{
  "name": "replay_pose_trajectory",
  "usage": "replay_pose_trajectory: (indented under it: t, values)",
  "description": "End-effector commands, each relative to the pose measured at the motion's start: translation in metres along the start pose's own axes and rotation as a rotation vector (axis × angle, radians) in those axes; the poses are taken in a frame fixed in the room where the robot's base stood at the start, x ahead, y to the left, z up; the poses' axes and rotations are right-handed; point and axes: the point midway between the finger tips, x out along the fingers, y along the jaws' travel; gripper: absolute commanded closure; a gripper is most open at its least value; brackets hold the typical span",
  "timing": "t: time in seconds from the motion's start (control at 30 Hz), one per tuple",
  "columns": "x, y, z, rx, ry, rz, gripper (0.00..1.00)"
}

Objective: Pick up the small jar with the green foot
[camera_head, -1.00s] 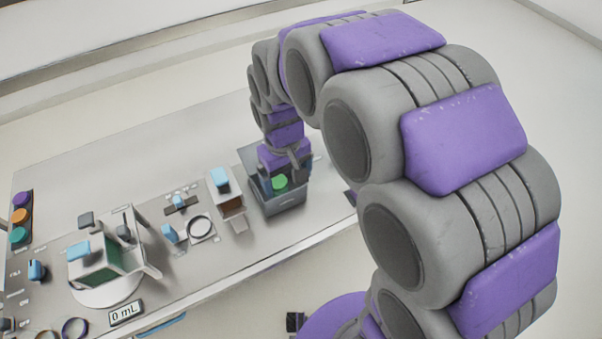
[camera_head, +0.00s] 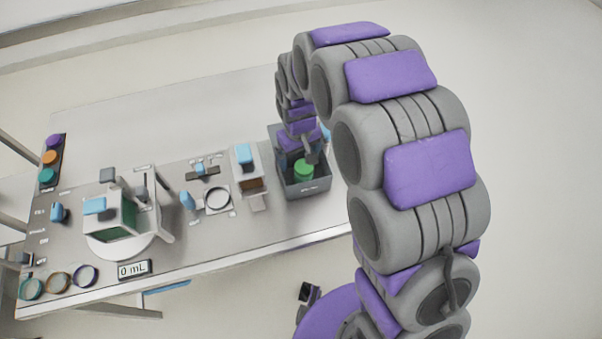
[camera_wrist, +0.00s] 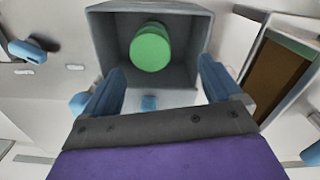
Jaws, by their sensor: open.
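A small jar with a green end (camera_head: 304,169) stands in a grey open bin (camera_head: 309,188) at the right of the bench. In the wrist view the green jar (camera_wrist: 151,47) shows as a round green end inside the grey bin (camera_wrist: 190,73), near the bin's far wall. My gripper (camera_wrist: 163,75) is open and empty, its two blue fingers apart at the near side of the bin, with the jar ahead of them and not between them. In the head view my gripper's fingers are mostly hidden by my wrist beside the jar.
A white block with a blue top (camera_head: 247,165) stands just left of the bin. The back of the bench is clear.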

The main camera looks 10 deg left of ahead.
Motion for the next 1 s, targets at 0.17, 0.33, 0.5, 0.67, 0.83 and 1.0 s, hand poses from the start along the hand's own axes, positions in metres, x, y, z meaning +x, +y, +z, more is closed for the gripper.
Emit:
replay_pose_trajectory:
  t: [0.17, 0.33, 0.5, 0.67, 0.83, 1.0]
  values:
    - [0.035, 0.002, 0.003, 0.002, -0.001, -0.003, 0.08]
    - [0.050, 0.000, 0.000, 0.002, -0.002, 0.000, 0.08]
    - [0.063, 0.001, -0.002, 0.002, -0.002, 0.001, 0.08]
    - [0.087, 0.005, -0.002, 0.003, -0.003, 0.001, 0.08]
    - [0.100, 0.007, 0.000, 0.003, -0.001, -0.001, 0.08]
    - [0.100, 0.008, 0.000, 0.003, 0.000, -0.001, 0.08]
